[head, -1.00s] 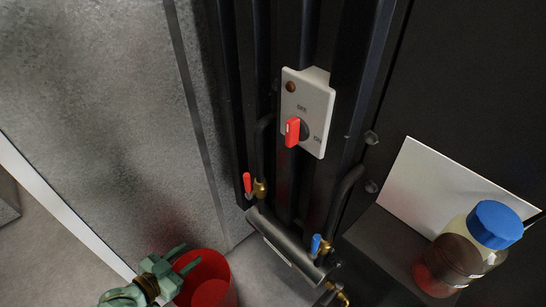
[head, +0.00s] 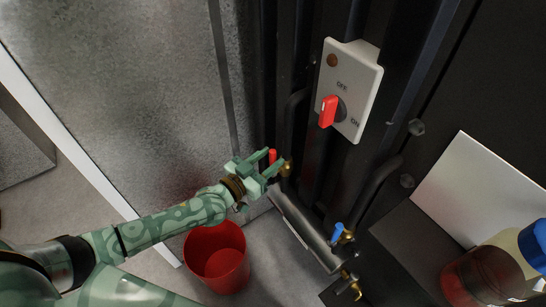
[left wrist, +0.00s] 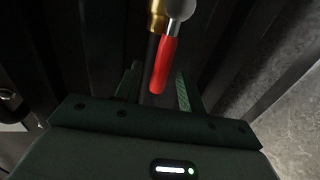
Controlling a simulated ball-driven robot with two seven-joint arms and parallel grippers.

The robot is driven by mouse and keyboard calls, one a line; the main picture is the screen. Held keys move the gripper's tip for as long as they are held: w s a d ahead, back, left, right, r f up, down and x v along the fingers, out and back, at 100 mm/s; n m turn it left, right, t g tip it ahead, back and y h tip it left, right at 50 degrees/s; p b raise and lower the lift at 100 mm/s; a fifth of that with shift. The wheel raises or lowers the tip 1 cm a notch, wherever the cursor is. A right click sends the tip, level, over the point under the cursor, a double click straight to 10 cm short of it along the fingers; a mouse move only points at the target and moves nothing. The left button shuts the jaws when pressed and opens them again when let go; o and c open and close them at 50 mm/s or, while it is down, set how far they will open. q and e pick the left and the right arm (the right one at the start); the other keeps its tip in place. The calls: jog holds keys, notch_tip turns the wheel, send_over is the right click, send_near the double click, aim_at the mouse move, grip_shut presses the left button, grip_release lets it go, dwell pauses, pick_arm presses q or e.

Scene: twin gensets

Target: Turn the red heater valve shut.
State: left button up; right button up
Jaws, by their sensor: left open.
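The red heater valve's lever (head: 272,156) sits on a brass fitting (head: 286,169) at the upper left end of the grey heater cylinder (head: 302,226). My left gripper (head: 264,165) is open at the lever, with its fingers on either side of it in the head view. In the left wrist view the red lever (left wrist: 163,66) reaches down between the two open fingers (left wrist: 157,88), with a brass and silver part at its top. I cannot tell whether a finger touches it. My right gripper is not in view.
A white switch box (head: 349,88) with a red knob is above right. A blue-handled valve (head: 338,232) is at the cylinder's other end. A red bucket (head: 217,258) stands below my arm. Black pipes flank the valve. A blue-capped container (head: 490,270) is at right.

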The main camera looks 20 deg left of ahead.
pick_arm(q)
jog(key=shift+x, duration=0.9)
grip_shut()
